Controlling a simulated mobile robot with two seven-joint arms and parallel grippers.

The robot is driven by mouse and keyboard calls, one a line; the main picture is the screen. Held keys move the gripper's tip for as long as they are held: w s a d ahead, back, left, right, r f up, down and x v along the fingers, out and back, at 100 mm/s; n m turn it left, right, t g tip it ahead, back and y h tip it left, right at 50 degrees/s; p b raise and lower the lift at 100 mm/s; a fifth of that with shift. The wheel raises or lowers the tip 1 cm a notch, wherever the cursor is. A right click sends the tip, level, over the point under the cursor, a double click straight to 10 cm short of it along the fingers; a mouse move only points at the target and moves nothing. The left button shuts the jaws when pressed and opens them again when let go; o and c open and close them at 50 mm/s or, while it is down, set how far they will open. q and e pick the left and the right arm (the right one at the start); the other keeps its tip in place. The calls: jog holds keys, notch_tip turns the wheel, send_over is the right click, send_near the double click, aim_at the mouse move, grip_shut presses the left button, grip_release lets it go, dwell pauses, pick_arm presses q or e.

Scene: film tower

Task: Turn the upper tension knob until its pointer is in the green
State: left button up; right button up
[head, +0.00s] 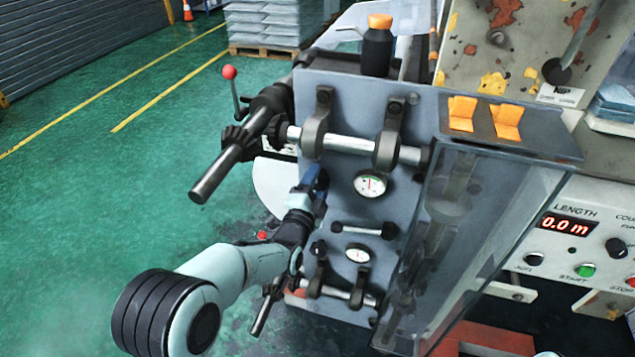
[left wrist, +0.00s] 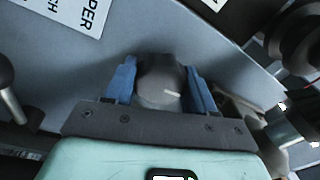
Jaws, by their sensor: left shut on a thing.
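The upper tension knob (left wrist: 160,82) is a dark grey round knob with a short white line on its face, seen in the left wrist view. My left gripper (left wrist: 160,88) has its two blue fingers on either side of the knob and is shut on it. In the head view my left gripper (head: 314,182) reaches the grey panel (head: 340,195) left of the upper dial (head: 370,184); the knob is mostly hidden there. The upper dial has a white face with a dark pointer and small coloured marks; the pointer's exact zone is too small to tell. My right gripper is not in view.
A lower dial (head: 358,255) sits below a black-ended bar (head: 364,230). An upper roller shaft (head: 345,145) and a lower shaft (head: 335,292) stick out from the panel. A clear guard (head: 500,215) stands to the right. The green floor at left is open.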

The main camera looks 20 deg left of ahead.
pick_arm(q)
jog(key=shift+m, duration=1.1)
jog(key=o, duration=1)
jog(key=s+a+f, duration=0.1)
jog(key=s, duration=1.2)
jog(key=shift+s+a, duration=0.15)
jog(key=shift+f, duration=0.15)
